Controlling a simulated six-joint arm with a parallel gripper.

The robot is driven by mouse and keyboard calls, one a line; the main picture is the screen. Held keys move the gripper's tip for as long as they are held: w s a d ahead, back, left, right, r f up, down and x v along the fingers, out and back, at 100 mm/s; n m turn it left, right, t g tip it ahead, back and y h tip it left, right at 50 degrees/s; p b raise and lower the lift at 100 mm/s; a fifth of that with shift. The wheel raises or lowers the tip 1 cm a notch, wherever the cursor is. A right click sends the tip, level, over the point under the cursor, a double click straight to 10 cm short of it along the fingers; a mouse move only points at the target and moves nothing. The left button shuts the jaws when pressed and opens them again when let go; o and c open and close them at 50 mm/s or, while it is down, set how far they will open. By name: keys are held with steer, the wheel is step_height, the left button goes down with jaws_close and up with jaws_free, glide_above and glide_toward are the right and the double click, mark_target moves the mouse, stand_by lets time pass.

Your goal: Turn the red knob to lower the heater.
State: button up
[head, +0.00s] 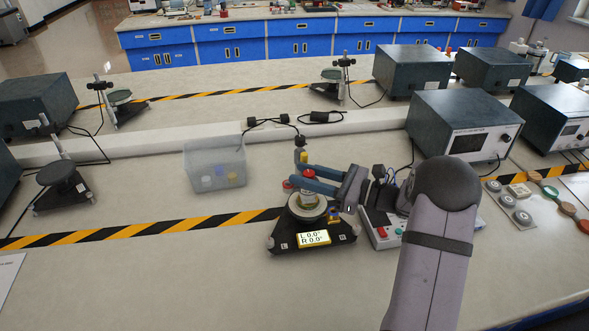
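A dark instrument stand (283,238) with a yellow display (313,239) reading L 0.0° and R 0.0° stands on the bench. It carries a round platform with a glass vessel (307,201) on it. A small red knob-like part (309,173) shows above the vessel, and another red part (287,184) shows just left of it. My gripper (299,175) reaches in from the right, its two blue-grey fingers apart at the vessel's top with the upper red part between them. Contact with it cannot be made out. I cannot tell which part is the heater.
A translucent bin (215,163) with several coloured caps stands left of the stand. A white box with a red button (382,232) lies under my wrist. A dark meter box (463,126) stands behind my arm.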

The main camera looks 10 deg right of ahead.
mark_target(304, 173)
steer(key=shift+x, duration=1.6)
steer(key=shift+c, duration=0.4)
jaws_close()
steer(key=c, duration=0.7)
jaws_free()
steer(key=shift+w+d+m+t+h, duration=0.2)
steer(key=shift+m+t+h, duration=0.6)
steer(key=shift+t, duration=0.1)
steer(key=shift+w+d+m+t+h, duration=0.15)
steer(key=shift+d+m+t+h, duration=0.05)
steer(key=shift+m+t+h, duration=0.6)
steer(key=o, duration=0.8)
steer(key=shift+r+n, duration=0.1)
steer(key=shift+n, duration=0.3)
